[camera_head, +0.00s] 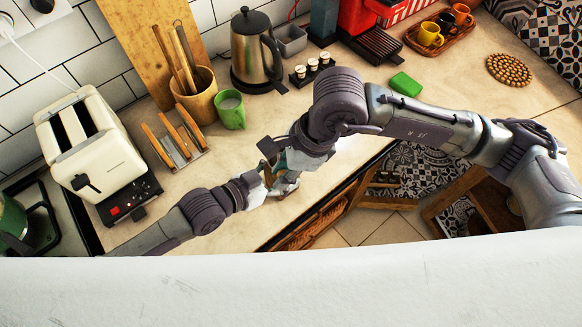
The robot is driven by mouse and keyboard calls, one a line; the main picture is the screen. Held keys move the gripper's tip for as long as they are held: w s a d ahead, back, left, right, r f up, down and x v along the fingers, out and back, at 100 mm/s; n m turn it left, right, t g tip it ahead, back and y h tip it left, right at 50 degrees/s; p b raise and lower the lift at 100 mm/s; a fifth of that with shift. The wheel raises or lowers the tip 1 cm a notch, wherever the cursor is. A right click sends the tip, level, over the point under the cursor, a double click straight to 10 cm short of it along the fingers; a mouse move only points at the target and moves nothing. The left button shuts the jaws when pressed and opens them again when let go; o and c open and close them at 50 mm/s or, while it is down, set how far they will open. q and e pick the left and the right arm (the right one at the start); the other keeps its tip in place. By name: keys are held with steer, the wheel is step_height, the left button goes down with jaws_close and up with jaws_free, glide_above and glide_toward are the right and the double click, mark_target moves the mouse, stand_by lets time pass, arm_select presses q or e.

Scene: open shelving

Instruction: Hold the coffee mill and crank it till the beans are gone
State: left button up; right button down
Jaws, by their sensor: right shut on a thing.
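My two arms meet over the worktop near its front edge. My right gripper (284,172) points down and is shut on a part of what appears to be the coffee mill (267,176), of which only small brownish parts show. Which part it grips is hidden. My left gripper (264,186) comes in from the left, close beside the right one and the mill. Its fingers are mostly hidden, so I cannot tell whether it is open or shut. The crank and the beans cannot be made out.
A cream toaster (85,145), toast rack (178,140), green mug (231,108), wooden utensil pot (196,95) and steel kettle (255,50) stand behind. The worktop's front edge (340,190) is close.

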steer(key=w+a+m+t+h, duration=0.3)
steer(key=w+a+m+t, duration=0.1)
steer(key=m, duration=1.2)
steer(key=shift+w+a+t, duration=0.3)
steer(key=shift+w+a, duration=0.15)
steer(key=shift+a, duration=0.6)
steer(key=shift+h, duration=0.3)
steer(key=c, duration=1)
jaws_free()
steer(key=shift+r, duration=0.1)
steer(key=v, duration=1.1)
steer(key=shift+s+r, duration=0.2)
steer(key=shift+r, duration=0.15)
